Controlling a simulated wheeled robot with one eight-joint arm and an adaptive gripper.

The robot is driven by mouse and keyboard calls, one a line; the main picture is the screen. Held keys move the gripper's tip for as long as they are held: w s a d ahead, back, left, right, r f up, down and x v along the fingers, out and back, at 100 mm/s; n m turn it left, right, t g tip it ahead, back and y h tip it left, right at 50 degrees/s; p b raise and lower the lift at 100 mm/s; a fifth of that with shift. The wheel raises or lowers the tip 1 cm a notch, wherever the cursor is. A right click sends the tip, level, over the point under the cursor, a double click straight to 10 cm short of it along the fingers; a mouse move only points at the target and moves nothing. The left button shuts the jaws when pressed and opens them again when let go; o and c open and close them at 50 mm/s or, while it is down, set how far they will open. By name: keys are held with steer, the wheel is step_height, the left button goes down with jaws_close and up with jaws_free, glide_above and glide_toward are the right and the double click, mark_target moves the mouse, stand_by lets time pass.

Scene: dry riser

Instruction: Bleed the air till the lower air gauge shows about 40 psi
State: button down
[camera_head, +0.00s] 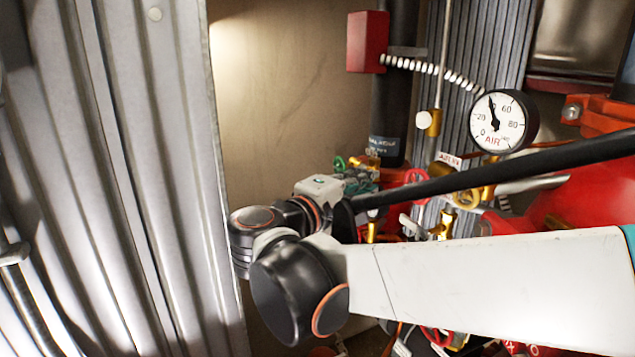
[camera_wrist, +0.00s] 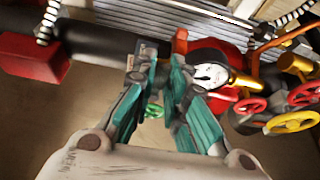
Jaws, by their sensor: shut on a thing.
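A round white gauge (camera_head: 503,122) marked AIR hangs at the upper right of the head view. Its black needle points up and slightly left, close to the 40 mark, just short of 60. A gauge face also shows in the wrist view (camera_wrist: 210,73), too small to read. My gripper (camera_head: 372,181) is at the brass valves left of and below the gauge. In the wrist view its teal fingers (camera_wrist: 159,66) are close together, shut on a small fitting whose shape is mostly hidden. A small green handwheel (camera_head: 339,163) is behind the gripper; it shows between the fingers (camera_wrist: 153,110).
A red handwheel (camera_head: 417,178) and brass valves are just right of my gripper. A dark vertical pipe (camera_head: 393,105) and a red box (camera_head: 367,42) are above it. Red pipework (camera_head: 580,205) fills the right. A corrugated metal panel (camera_head: 120,150) stands close on the left.

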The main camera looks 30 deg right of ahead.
steer(key=shift+w+d, duration=0.1)
steer(key=c, duration=1.6)
jaws_free()
steer(key=v, duration=1.2)
steer(key=shift+s, duration=0.25)
